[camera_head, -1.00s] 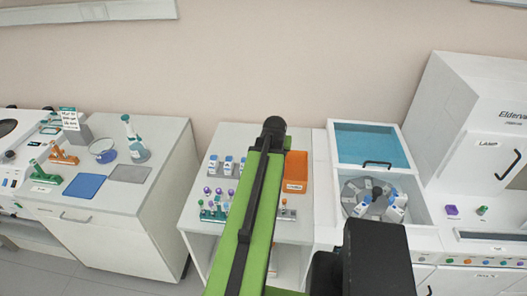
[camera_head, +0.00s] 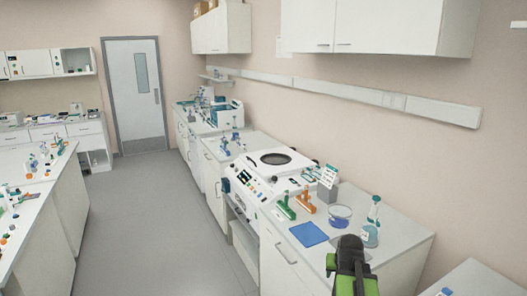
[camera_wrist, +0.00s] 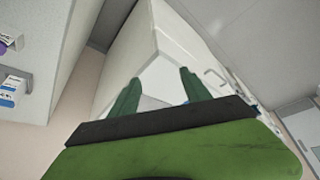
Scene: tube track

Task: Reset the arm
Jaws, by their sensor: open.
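My green and black arm (camera_head: 350,270) shows at the bottom right of the head view, in front of the near end of the right-hand bench. My gripper (camera_wrist: 158,85) shows in the wrist view as two green fingers set apart. It is open, and I see nothing held between the fingers. The wrist view is tilted, with a white cabinet (camera_wrist: 165,40) beyond the fingers. The fingertips do not show clearly in the head view.
Another bench (camera_head: 45,200) stands left. The grey floor (camera_head: 160,220) between is clear.

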